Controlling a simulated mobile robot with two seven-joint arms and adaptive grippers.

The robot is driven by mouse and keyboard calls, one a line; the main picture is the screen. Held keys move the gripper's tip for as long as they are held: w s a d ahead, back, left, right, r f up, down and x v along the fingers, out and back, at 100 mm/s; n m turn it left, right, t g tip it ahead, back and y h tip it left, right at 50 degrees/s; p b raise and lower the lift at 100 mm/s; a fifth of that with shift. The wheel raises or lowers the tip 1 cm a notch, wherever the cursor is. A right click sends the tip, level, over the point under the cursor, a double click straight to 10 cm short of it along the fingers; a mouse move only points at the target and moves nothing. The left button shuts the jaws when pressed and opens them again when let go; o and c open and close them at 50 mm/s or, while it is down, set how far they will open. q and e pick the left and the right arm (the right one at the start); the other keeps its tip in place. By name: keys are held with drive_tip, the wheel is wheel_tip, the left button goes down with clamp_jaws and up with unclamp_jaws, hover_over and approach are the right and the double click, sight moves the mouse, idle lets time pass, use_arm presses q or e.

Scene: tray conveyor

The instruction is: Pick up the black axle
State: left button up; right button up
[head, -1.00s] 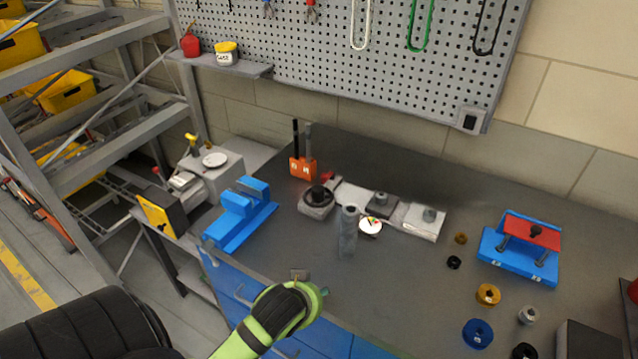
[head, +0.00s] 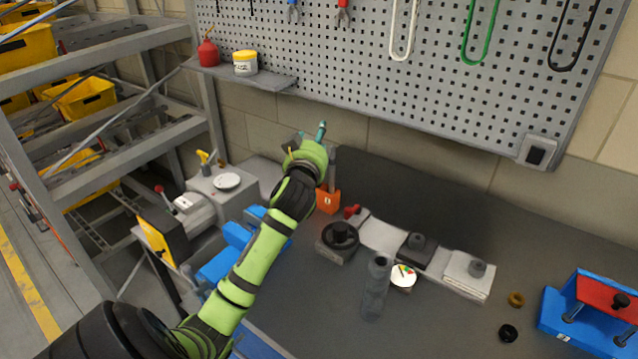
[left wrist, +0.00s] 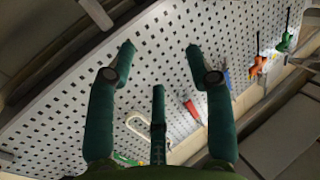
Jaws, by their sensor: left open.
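My left gripper (head: 312,136) is raised at the back of the bench, in front of the orange axle holder (head: 328,202). Its teal fingers are spread and empty, as the left wrist view (left wrist: 159,60) also shows. A grey axle (head: 332,168) stands upright in the holder, partly covered by my gripper. The black axle is hidden behind my gripper and arm in the head view. It does not show in the left wrist view, which faces the pegboard.
The pegboard (head: 400,85) rises behind the bench, with a shelf (head: 250,80) at its left. A blue fixture (head: 222,262) lies left of the holder. A dark handwheel block (head: 338,240) and a clear bottle (head: 376,290) stand to the right. Bench space (head: 430,320) is free at front.

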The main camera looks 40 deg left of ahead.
use_arm(q)
wheel_tip(320, 180, down, 9)
drive_tip(key=x, duration=0.7)
drive_tip(key=shift+w+a+f+p, duration=0.15)
drive_tip(key=shift+w+f+p, duration=0.05)
drive_tip(key=shift+w+p, duration=0.1)
drive_tip(key=shift+s, duration=0.1)
use_arm(e)
drive_tip(key=shift+s+d+f, duration=0.15)
drive_tip(key=shift+s, duration=0.1)
use_arm(q)
drive_tip(key=shift+c, duration=0.4)
drive_tip(key=shift+r, duration=0.1)
clamp_jaws()
use_arm(e)
drive_tip(key=shift+d, duration=0.1)
